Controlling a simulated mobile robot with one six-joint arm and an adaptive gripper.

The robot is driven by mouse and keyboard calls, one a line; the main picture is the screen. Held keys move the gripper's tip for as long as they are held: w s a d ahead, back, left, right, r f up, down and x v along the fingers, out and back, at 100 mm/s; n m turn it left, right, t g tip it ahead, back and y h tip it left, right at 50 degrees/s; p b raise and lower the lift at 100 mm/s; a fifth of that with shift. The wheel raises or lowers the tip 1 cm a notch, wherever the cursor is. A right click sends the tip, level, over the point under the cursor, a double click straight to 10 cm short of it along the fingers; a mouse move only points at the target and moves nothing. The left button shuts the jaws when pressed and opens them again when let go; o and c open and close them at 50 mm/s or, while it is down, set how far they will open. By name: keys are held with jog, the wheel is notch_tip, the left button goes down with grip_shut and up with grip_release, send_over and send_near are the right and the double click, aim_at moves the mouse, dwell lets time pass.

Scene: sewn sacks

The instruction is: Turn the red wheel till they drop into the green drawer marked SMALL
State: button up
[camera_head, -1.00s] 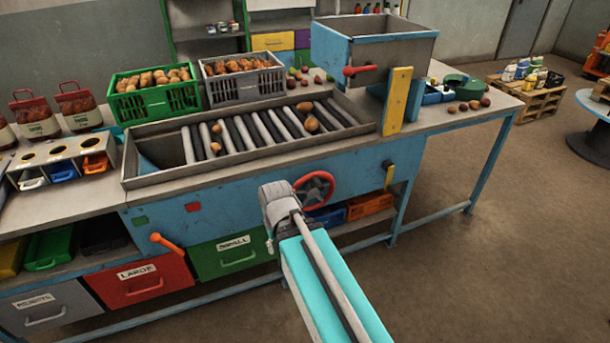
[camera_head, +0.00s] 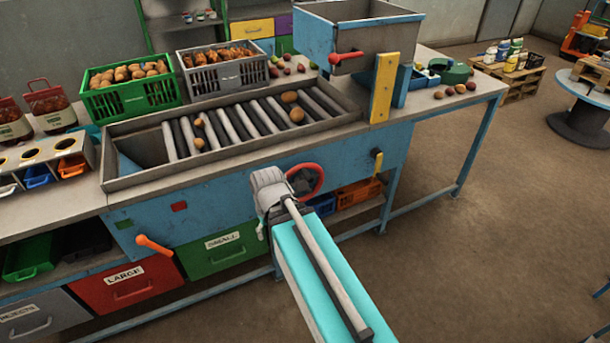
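The red wheel (camera_head: 321,177) is on the blue front panel of the sorting machine. My grey gripper (camera_head: 272,186) is at the wheel's left side and covers part of its rim. Its fingers are hidden, so I cannot tell whether they touch the rim or are open. Potatoes lie on the roller bed (camera_head: 238,122): one potato (camera_head: 290,97) and another (camera_head: 297,115) toward the right, and two smaller ones (camera_head: 199,143) toward the left. The green drawer marked SMALL (camera_head: 222,253) is below the machine, closed.
The red LARGE drawer (camera_head: 127,286) and grey REJECTS drawer (camera_head: 35,318) are left of SMALL. An orange lever (camera_head: 154,246) sticks out above them. A hopper (camera_head: 357,40) with a red handle stands at the right end.

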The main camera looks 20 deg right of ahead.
jog(key=w+f+m+t+y+b, duration=0.4)
jog(key=w+f+m+b, duration=0.2)
jog(key=b, duration=0.2)
jog(key=m+t+h+b, duration=0.4)
jog(key=m+t+b, duration=1.25)
jog(key=m, duration=1.15)
send_near(306, 174)
jog(key=s+g+b, duration=0.3)
jog(key=shift+w+d+r, duration=0.15)
jog(key=shift+d+r, duration=0.3)
jog(key=shift+r, duration=0.05)
jog(key=shift+w, duration=0.1)
jog(key=shift+w+a, duration=0.2)
jog(key=shift+w, duration=6.6)
